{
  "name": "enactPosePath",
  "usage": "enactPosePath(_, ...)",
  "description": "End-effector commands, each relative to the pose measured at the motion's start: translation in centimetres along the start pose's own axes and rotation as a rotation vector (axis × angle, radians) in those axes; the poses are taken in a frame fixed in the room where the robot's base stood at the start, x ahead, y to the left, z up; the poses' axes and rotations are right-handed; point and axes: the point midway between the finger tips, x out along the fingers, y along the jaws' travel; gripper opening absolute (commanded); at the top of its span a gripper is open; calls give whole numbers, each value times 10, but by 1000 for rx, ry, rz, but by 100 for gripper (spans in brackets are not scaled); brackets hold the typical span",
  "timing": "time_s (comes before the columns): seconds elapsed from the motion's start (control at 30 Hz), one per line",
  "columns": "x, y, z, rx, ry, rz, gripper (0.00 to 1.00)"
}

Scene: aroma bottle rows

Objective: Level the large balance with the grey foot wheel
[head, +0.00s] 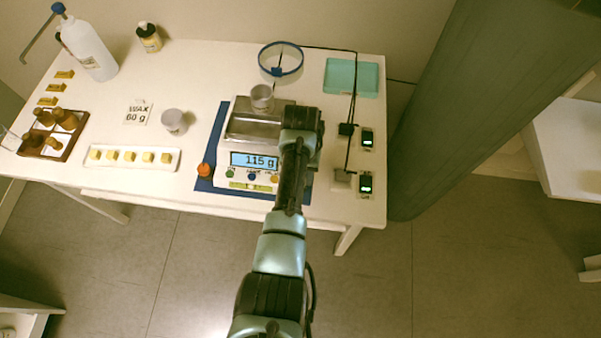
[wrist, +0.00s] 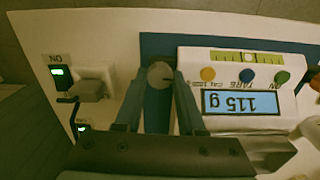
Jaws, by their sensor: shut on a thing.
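The large balance (head: 244,158) stands on a blue mat (head: 203,184) and its display reads 115 g. The grey foot wheel (wrist: 160,74) is at the balance's front right corner, hidden behind my arm in the head view. My gripper (wrist: 160,82) is shut on this wheel, with a finger on each side of it. The green bubble level (wrist: 247,57) on the balance's front shows in the wrist view, with its bubble near the middle. An orange foot wheel (head: 203,170) is at the front left corner.
A small cup (head: 262,97) stands on the pan. To the right are a cable, a teal tray (head: 351,77) and two small devices with green displays (head: 365,185). To the left are a white tray of yellow cubes (head: 131,158) and another cup (head: 173,122).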

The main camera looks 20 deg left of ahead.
Motion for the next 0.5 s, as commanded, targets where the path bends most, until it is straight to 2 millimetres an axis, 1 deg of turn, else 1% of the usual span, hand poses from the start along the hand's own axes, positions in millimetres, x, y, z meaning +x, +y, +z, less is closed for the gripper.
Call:
enactPosePath(0.2, -2, 0, -1, -50, 2, 1, 0)
enactPosePath(0.5, -1, 0, -1, -61, 3, 0, 0)
